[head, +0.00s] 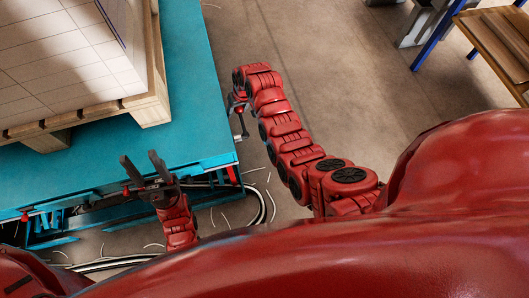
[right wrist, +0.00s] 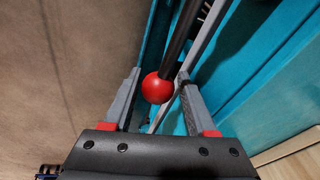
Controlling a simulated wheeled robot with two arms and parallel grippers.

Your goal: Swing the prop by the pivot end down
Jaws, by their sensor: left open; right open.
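In the right wrist view a black rod with a red ball knob (right wrist: 157,88), which looks like the prop's handle, comes down from the top beside the teal lift table. A grey bar (right wrist: 205,45) runs slantwise behind it. My right gripper (right wrist: 159,75) is open, with the ball between its fingers; the ball is clear of the left finger and close to the right one. In the head view my right gripper (head: 239,112) is at the table's right edge, partly hidden by its arm. My left gripper (head: 143,162) is open and empty over the table's front edge.
The teal lift table (head: 190,75) carries a wooden pallet (head: 150,105) with a tall white stack (head: 70,50). Cables (head: 262,205) lie on the floor below its front edge. A wooden-topped bench (head: 500,45) stands at the upper right. The floor between is clear.

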